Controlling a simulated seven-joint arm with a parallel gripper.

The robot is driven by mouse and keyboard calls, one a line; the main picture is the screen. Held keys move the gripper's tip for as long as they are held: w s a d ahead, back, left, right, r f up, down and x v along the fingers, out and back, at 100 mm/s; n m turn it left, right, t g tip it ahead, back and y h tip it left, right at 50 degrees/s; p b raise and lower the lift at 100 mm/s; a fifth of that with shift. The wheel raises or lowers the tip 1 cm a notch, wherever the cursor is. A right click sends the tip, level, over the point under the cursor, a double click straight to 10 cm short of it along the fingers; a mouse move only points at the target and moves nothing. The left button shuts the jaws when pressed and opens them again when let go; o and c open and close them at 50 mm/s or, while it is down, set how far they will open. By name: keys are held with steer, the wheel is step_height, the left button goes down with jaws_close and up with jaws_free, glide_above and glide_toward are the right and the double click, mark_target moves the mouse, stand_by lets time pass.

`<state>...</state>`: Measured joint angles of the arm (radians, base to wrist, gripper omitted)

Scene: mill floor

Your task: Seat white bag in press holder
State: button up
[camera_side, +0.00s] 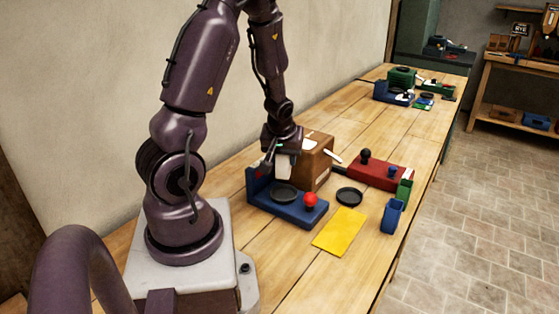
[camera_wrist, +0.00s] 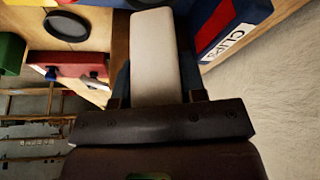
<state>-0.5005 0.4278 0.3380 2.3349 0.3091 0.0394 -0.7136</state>
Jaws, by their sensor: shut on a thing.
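My gripper (camera_side: 283,148) points down and is shut on the white bag (camera_side: 283,166), which hangs upright below it. In the wrist view the white bag (camera_wrist: 154,62) reaches out from between the two fingers as a pale, flat block. The blue press (camera_side: 285,209), with a black round plate (camera_side: 285,193) and a red ball knob (camera_side: 310,200), stands directly below. The bag's lower end is close to the back of this press, near its raised blue end. I cannot tell whether they touch. No separate holder can be made out clearly.
A brown box (camera_side: 318,160) stands right behind the bag. A red press (camera_side: 380,174), a loose black disc (camera_side: 349,197), a yellow sheet (camera_side: 339,231) and a blue bin (camera_side: 392,217) lie to the right.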

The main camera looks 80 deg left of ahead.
mark_target(282, 159)
steer(key=shift+w+a+f, duration=0.1)
steer(key=shift+f, duration=2.7)
steer(key=shift+f, duration=0.6)
steer(key=o, duration=0.7)
steer(key=shift+v, duration=5.5)
